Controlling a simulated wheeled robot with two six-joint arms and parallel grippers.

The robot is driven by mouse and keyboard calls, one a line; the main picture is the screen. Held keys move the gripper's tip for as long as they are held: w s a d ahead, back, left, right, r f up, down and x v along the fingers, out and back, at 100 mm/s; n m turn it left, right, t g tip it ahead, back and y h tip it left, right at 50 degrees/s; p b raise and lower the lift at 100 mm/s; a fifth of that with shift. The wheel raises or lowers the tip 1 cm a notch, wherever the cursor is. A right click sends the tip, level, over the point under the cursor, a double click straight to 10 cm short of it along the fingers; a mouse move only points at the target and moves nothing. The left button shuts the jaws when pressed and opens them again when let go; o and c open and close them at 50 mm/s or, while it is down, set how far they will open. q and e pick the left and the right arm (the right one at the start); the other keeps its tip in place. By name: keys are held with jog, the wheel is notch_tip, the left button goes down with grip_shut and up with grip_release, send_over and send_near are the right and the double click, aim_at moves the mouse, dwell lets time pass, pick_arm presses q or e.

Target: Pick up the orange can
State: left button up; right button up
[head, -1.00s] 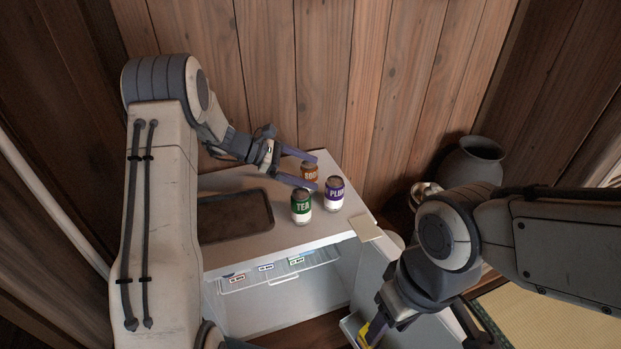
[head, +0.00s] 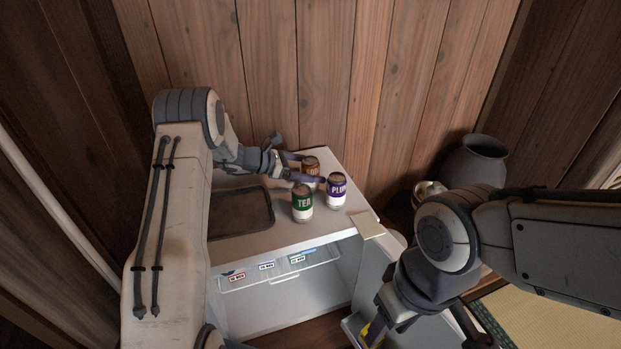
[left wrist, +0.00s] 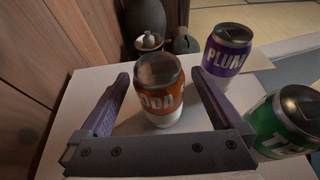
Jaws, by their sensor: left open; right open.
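The orange can (head: 311,165), with a white lower part and a dark top, stands upright on the white fridge top (head: 290,226). My left gripper (head: 312,170) is open, with its purple fingers on either side of the can. In the left wrist view the orange can (left wrist: 160,98) stands between the fingertips (left wrist: 160,76), with a small gap on each side. My right gripper (head: 371,333) is open and low at the bottom of the head view, away from the cans.
A green TEA can (head: 302,204) and a purple PLUM can (head: 336,190) stand close in front of the orange can. A dark tray (head: 241,214) lies to the left. The wooden wall (head: 320,70) is close behind. A grey pot (head: 475,160) stands at right.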

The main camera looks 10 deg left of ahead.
pick_arm(q)
jog(key=x, duration=0.2)
jog(key=shift+w+d+f, duration=0.1)
jog(key=shift+d+f, duration=0.05)
jog(key=shift+d, duration=0.05)
grip_shut()
